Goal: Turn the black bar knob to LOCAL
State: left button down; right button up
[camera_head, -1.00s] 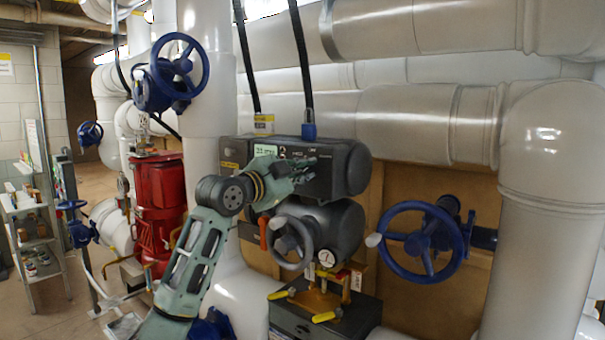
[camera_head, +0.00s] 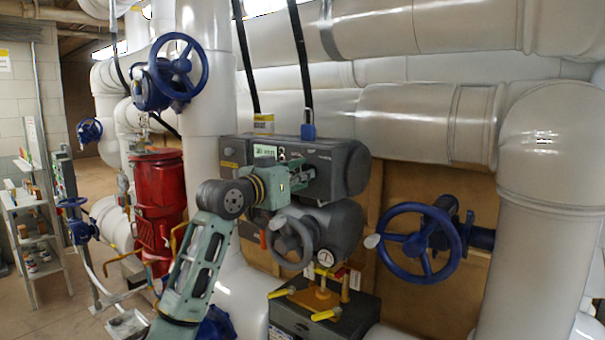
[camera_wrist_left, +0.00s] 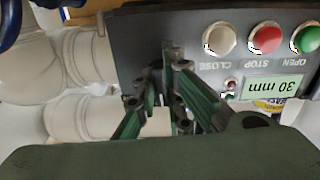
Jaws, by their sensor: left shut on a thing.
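The grey actuator housing (camera_head: 335,168) stands mid-view. Its control panel also shows, upside down, in the left wrist view (camera_wrist_left: 190,22). My left gripper (camera_head: 296,176) is at the front of this panel. In the left wrist view its green fingers (camera_wrist_left: 176,68) are closed in at the panel, beside the CLOSE button. The black bar knob (camera_wrist_left: 168,48) shows only as a dark sliver at the fingertips. The fingers are shut on it and hide most of it, so I cannot read its position or the LOCAL mark. My right gripper is not in view.
The panel has a white CLOSE button (camera_wrist_left: 219,37), a red STOP button (camera_wrist_left: 265,38), a green OPEN button (camera_wrist_left: 307,37) and a 30 mm display (camera_wrist_left: 272,88). A grey handwheel (camera_head: 291,243) sits below. A blue handwheel (camera_head: 420,243) is at right, and a red cylinder (camera_head: 158,205) at left.

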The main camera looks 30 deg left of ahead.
pick_arm(q)
jog(key=n+p, duration=0.1)
jog(key=n, duration=0.4)
jog(key=shift+d+n, duration=0.1)
jog(key=shift+n, duration=0.2)
jog(key=n+p, duration=0.2)
jog(key=n, duration=0.2)
jog(key=shift+n, duration=0.7)
jog(key=c, duration=1.8)
grip_release()
jog(key=shift+c, duration=0.2)
jog(key=shift+s, duration=0.1)
jog(key=s, duration=1.2)
jog(key=shift+a, duration=0.45)
